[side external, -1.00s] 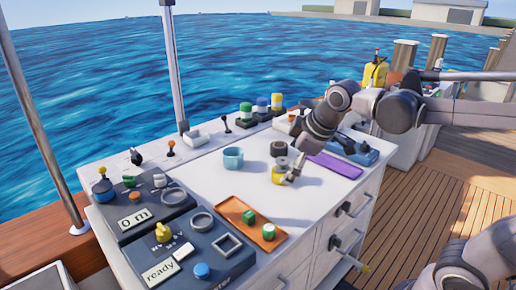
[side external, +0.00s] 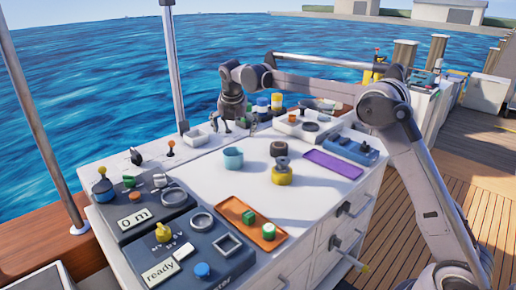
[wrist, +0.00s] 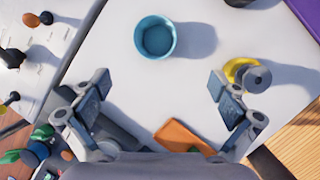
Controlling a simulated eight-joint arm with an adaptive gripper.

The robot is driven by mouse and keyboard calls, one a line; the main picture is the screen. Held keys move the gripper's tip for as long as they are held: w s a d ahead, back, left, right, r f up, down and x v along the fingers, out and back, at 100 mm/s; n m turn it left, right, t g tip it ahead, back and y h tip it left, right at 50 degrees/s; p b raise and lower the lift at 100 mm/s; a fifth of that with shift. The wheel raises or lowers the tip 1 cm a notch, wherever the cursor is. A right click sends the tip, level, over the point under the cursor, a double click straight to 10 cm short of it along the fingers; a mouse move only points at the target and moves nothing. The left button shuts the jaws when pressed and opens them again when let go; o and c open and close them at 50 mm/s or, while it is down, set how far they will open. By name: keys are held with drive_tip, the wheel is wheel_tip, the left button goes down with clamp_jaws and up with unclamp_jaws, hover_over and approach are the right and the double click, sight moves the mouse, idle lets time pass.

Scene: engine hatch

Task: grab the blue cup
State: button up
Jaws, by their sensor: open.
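The blue cup (side external: 233,158) stands upright on the white worktop, left of its middle. In the wrist view the blue cup (wrist: 155,38) is seen from above, its opening empty, and it lies ahead of and roughly midway between my fingers. My gripper (side external: 236,124) is behind the cup, near the far edge of the worktop, and is apart from it. In the wrist view my gripper (wrist: 158,90) has its two fingers spread wide with nothing between them.
A yellow round part with a grey piece on top (side external: 282,177) and a dark ring (side external: 279,148) stand right of the cup. A purple tray (side external: 333,164) lies right. Control panels fill the left.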

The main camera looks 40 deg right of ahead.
sight(233, 153)
drive_tip(key=shift+w+d+f+n, duration=0.25)
drive_tip(key=shift+w+f+n, duration=0.65)
drive_tip(key=shift+w+f, duration=0.1)
drive_tip(key=x, duration=1)
drive_tip(key=shift+s+f, duration=0.1)
drive_tip(key=shift+f, duration=0.25)
drive_tip(key=c, duration=1.3)
